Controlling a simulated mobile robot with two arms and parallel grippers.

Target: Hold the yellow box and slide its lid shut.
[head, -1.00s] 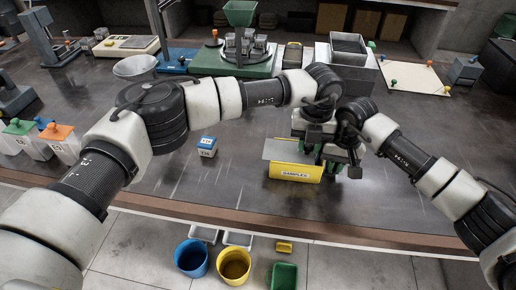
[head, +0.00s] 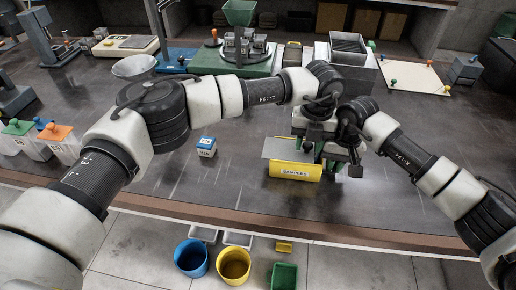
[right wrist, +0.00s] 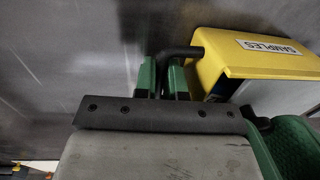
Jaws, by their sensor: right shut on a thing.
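The yellow box (head: 296,171), labelled SAMPLES, sits near the front edge of the bench. Its grey lid (head: 279,148) juts out toward the left in the head view, so the lid looks partly open. A dark knob (head: 308,147) shows by the lid. My left gripper (head: 312,139) is right above the lid; its fingertips are too hidden to tell open from shut. My right gripper (head: 335,160) is shut on the yellow box at its right end.
A small blue-topped cube (head: 206,146) stands left of the box. Lidded white containers (head: 58,143) are at the far left. Blue (head: 191,258), yellow (head: 234,266) and green (head: 284,275) bins stand on the floor below the bench edge (head: 200,213). The bench between cube and box is clear.

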